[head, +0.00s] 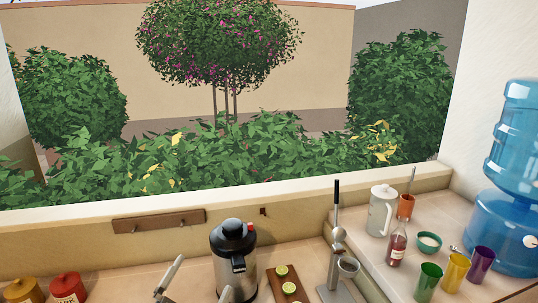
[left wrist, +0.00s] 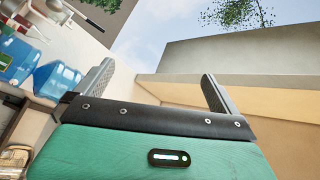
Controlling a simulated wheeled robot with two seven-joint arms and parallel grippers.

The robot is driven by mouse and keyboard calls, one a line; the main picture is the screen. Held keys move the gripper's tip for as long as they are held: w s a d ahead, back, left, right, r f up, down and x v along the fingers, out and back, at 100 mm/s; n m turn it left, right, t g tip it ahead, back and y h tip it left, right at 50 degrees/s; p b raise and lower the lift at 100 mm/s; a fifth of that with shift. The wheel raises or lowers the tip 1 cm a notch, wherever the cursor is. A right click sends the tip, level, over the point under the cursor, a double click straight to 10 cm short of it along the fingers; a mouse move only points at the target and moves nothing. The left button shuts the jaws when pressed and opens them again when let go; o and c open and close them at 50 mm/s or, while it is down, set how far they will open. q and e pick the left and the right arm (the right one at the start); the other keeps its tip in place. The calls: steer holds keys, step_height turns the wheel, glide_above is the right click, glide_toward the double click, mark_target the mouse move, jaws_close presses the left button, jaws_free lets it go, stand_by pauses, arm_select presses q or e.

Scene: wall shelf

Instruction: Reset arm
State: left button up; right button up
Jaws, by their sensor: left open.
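My left gripper (head: 198,286) shows at the bottom edge of the head view, in front of the silver and black juicer (head: 235,262). Its two grey fingers stand apart with nothing between them. In the left wrist view the same gripper (left wrist: 154,88) is open and empty, with sky and a wall beyond its fingers. The rest of the left arm is cut off below the head view. My right gripper and arm are in neither view.
A cutting board (head: 289,283) with lime halves lies right of the juicer. A red jar (head: 67,288) and a brown jar (head: 23,291) stand at left. A bottle (head: 396,247), cups (head: 428,279) and a blue water dispenser (head: 503,225) stand at right.

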arm_select(q)
steer(key=s+a+f+n+g+y, duration=0.3)
steer(key=a+f+n+g+y, duration=0.1)
steer(key=f, duration=0.4)
steer(key=s+a+f+n+g+y, duration=0.3)
steer(key=a+f+n+y, duration=0.1)
steer(key=f, duration=0.3)
steer(key=s+a+f+n+g+h, duration=0.1)
steer(key=s+f+g, duration=0.45)
steer(key=s, duration=0.35)
steer(key=s+f+n+g, duration=0.1)
steer(key=s+f+g, duration=0.5)
steer(key=s, duration=0.4)
step_height(320, 180, down, 38)
steer(key=b, duration=0.6)
steer(key=s+a+f+b, duration=0.3)
steer(key=s+f+b, duration=0.1)
steer(key=s+f, duration=1.5)
step_height(320, 180, down, 4)
steer(key=shift+s+a+r+g, duration=0.15)
steer(key=shift+a+r+g, duration=0.1)
steer(key=shift+g, duration=0.2)
